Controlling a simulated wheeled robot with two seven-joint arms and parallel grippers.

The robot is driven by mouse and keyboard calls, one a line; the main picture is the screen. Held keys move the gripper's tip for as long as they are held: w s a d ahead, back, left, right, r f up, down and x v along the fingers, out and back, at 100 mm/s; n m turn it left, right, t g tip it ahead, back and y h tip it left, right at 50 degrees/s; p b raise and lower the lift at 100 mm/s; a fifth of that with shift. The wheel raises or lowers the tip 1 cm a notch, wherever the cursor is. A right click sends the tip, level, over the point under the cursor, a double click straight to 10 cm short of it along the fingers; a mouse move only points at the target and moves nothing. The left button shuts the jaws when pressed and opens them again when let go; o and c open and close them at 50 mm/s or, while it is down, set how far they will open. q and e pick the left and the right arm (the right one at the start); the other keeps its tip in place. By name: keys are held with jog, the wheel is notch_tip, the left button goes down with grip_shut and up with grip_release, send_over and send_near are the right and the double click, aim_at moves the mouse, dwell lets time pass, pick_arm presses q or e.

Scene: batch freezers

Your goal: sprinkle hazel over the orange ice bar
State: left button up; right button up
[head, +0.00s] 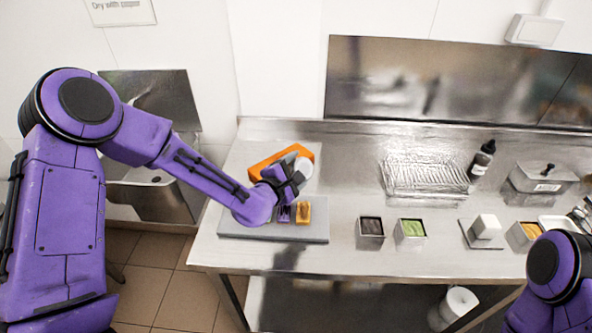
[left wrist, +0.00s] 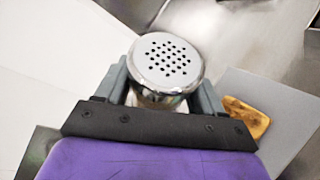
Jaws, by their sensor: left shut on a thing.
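My left gripper (head: 290,180) is shut on a metal shaker (head: 303,167) with a pale round end, held above the grey board. In the left wrist view, the perforated lid of the shaker (left wrist: 167,62) sits between both fingers of the left gripper (left wrist: 163,90) and faces the camera. The orange ice bar (head: 304,213) lies on the board, below and slightly right of the gripper; it also shows in the left wrist view (left wrist: 247,118). A purple bar (head: 284,214) lies beside it, partly hidden by the gripper. No hazel shows on the orange bar. My right gripper is out of view.
The grey board (head: 262,231) lies at the counter's left end, with an orange block-like object (head: 268,165) behind the gripper. Small tubs with dark (head: 371,227) and green (head: 411,228) contents stand to the right. A wire rack (head: 425,178) and dark bottle (head: 483,158) stand farther back.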

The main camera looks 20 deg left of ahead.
pick_arm(q)
jog(key=shift+w+r+n+g+h, duration=0.1)
jog(key=shift+r+n+g+h, duration=0.2)
jog(key=shift+r+n, duration=0.2)
jog(key=shift+a+r+n+g+h, duration=0.1)
jog(key=shift+r+n+g+h, duration=0.4)
jog(key=shift+r+n, duration=0.45)
jog(key=shift+f+n, duration=0.2)
jog(key=shift+n, duration=0.05)
